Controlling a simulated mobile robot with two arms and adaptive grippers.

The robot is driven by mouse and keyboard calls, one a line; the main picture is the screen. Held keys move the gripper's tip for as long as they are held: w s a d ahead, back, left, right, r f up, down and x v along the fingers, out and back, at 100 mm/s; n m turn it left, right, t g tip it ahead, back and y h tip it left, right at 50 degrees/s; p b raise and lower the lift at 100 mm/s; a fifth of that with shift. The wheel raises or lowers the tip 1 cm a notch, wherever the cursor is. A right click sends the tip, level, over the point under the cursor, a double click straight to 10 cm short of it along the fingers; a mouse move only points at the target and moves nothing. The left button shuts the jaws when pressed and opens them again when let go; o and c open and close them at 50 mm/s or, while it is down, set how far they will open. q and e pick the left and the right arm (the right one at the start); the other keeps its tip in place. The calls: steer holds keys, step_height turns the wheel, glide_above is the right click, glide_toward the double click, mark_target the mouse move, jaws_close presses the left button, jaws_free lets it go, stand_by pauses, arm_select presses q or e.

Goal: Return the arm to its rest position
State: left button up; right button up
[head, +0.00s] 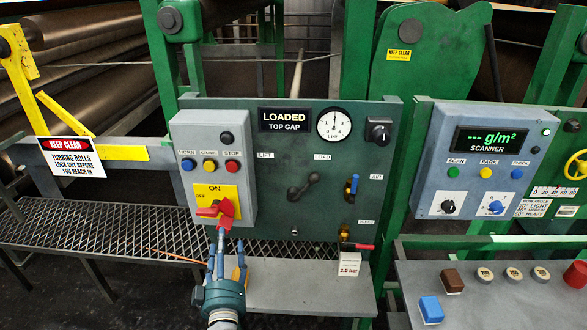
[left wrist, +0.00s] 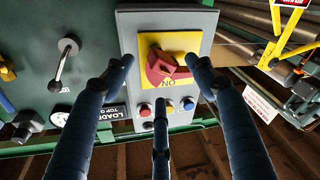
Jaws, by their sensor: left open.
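My left gripper (head: 225,250) is open, below the grey control box (head: 200,130) on the green panel. Its fingers point up toward a red rotary switch (head: 216,209) on a yellow plate (head: 231,192) marked ON and OFF. In the left wrist view, the open fingers (left wrist: 160,75) spread around the switch's lower area, with the red switch (left wrist: 166,66) showing between them. I cannot tell whether any finger touches it. The switch handle is tilted. My right gripper is not in view.
A grey shelf (head: 290,290) lies below the panel, with a white 2.0 bar tag (head: 349,264) above it. A mesh walkway (head: 100,235) is at left. The scanner box (head: 480,160) and a bench (head: 490,305) with coloured blocks are at right. A lever (head: 303,185) sits mid-panel.

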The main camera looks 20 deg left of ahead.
arm_select(q)
steer(key=s+d+f+m+g+h+b, duration=0.1)
steer(key=d+f+m+h, duration=0.25)
steer(key=f, duration=0.55)
steer(key=s+d+f+m+g+h+b, duration=0.15)
steer(key=d+f, duration=0.25)
steer(key=f, duration=0.5)
steer(key=s+d+f+m+g+h+b, duration=0.1)
steer(key=s+d+f+g, duration=0.1)
steer(key=s+f, duration=0.35)
steer(key=s+d+f+m+g+h, duration=0.1)
steer(key=s+d+f+m, duration=0.15)
steer(key=f, duration=0.65)
steer(key=s+d+f+m+g+h+b, duration=0.15)
steer(key=s+f, duration=0.25)
steer(key=f, duration=0.4)
steer(key=s+f+m+g, duration=0.1)
steer(key=s+f+g, duration=0.2)
steer(key=s+f, duration=0.3)
steer(key=s+a+f+m+g+b, duration=0.1)
steer(key=s+f+g, duration=0.2)
steer(key=s, duration=1.4)
steer(key=s+a+f+m+g+b, duration=0.1)
steer(key=s+f+m+g, duration=0.1)
steer(key=s+f, duration=0.8)
steer(key=shift+s+f+g, duration=0.2)
steer(key=shift+s+g, duration=0.5)
steer(key=shift+s, duration=0.2)
steer(key=shift+w, duration=0.1)
